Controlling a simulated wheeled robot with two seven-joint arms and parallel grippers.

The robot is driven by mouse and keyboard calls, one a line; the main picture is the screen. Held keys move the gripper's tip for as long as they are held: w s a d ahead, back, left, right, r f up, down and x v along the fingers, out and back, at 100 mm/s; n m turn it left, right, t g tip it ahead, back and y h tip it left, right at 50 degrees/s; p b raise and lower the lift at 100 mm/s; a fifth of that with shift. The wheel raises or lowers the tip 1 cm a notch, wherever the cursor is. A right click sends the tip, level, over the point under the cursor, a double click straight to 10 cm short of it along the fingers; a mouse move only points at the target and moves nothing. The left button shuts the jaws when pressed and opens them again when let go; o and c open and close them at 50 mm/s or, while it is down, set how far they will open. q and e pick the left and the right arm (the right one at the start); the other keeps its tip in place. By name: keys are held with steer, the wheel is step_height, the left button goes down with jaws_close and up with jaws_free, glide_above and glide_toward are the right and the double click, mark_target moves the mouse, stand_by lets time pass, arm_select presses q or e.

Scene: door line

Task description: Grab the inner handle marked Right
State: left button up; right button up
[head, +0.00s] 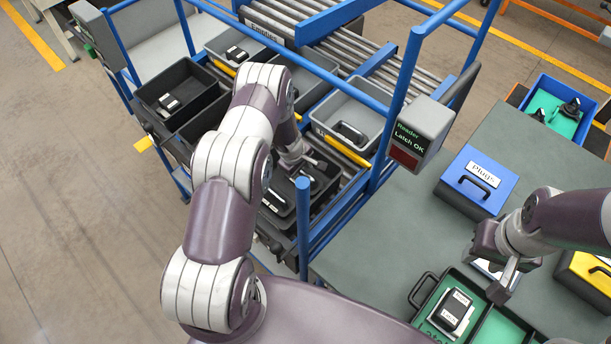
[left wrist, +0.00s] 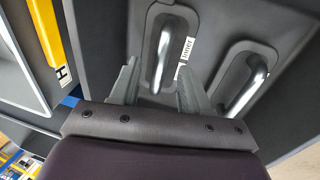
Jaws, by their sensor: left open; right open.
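My left gripper (left wrist: 157,70) is open, with one finger on each side of the first handle in the picture; contact is not visible. In the head view my left gripper (head: 308,160) is over a dark bin (head: 318,208), partly hiding its contents. My right gripper (head: 505,278) is open above the table, away from the handles.
Blue posts and rails (head: 303,225) stand close around my left arm. A reader box (head: 420,125) shows "Latch OK". On the table are a blue Plugs case (head: 475,180), a green-lined open case (head: 490,325) below my right gripper, and a yellow case (head: 585,280).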

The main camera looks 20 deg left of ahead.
arm_select(q)
steer(key=shift+w+f, duration=0.15)
steer(key=shift+f, duration=0.25)
steer(key=shift+r, duration=0.1)
jaws_close()
